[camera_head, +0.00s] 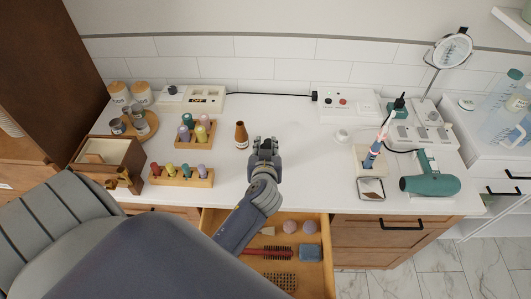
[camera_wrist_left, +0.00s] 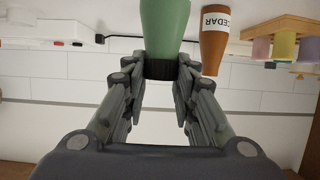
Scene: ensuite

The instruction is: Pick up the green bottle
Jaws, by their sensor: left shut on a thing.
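The green bottle (camera_wrist_left: 165,28) shows in the left wrist view, which is upside down, with its dark ribbed cap (camera_wrist_left: 161,69) toward me. My left gripper (camera_wrist_left: 158,72) is shut on it around the cap. The bottle's base is cut off by the frame edge. In the head view my left gripper (camera_head: 265,147) is over the middle of the white counter, and it hides the bottle. I cannot tell whether the bottle touches the counter. My right gripper is not in view.
A brown bottle (camera_head: 241,136), labelled CEDAR in the wrist view (camera_wrist_left: 214,45), stands just left of the gripper. Wooden racks (camera_head: 182,176) of coloured bottles are further left. A teal hair dryer (camera_head: 430,185) lies right. An open drawer (camera_head: 318,268) is below. Counter right of the gripper is clear.

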